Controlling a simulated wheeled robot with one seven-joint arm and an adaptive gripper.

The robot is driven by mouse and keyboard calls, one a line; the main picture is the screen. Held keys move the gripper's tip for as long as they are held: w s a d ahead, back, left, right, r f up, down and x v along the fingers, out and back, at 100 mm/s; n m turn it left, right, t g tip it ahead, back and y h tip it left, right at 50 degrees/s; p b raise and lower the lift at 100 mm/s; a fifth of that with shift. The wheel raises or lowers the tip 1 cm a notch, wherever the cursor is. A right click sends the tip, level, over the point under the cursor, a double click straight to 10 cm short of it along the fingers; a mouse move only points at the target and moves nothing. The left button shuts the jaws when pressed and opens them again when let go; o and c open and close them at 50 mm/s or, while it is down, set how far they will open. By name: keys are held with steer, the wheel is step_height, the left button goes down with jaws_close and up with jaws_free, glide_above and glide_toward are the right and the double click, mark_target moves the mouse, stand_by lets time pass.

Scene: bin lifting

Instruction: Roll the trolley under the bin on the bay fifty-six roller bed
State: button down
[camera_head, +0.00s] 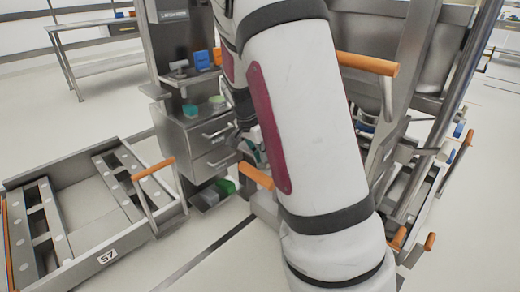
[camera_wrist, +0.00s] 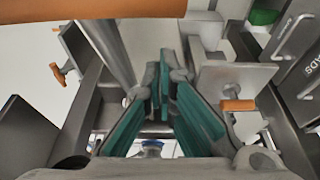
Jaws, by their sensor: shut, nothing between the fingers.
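A large steel bin (camera_head: 375,35) stands at the upper right, partly hidden by my arm. Steel framework with orange handles surrounds it. One orange handle (camera_head: 367,64) sticks out in front of the bin. A low steel frame is at the lower right, partly hidden by my arm; I cannot tell whether it is the trolley or the bay fifty-six bed. My gripper (camera_wrist: 162,85) shows teal finger pads in the wrist view, shut with nothing between them. It is near a steel post and an orange bar (camera_wrist: 80,10). In the head view my arm mostly hides it.
A low steel bed (camera_head: 92,210) marked 57, with an orange handle (camera_head: 153,169), lies at the left. A drawer cabinet (camera_head: 207,150) stands between it and my arm, with small coloured bins. A bench (camera_head: 95,30) is at the back left. Pale floor lies open between bench and bed.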

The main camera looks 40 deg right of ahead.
steer(key=shift+s+a+r+b, duration=0.15)
steer(key=shift+a+r, duration=0.1)
steer(key=shift+a, duration=0.5)
steer(key=shift+w+a+r+b, duration=0.15)
steer(key=shift+a+r, duration=0.1)
steer(key=shift+a, duration=0.45)
steer(key=shift+s, duration=0.1)
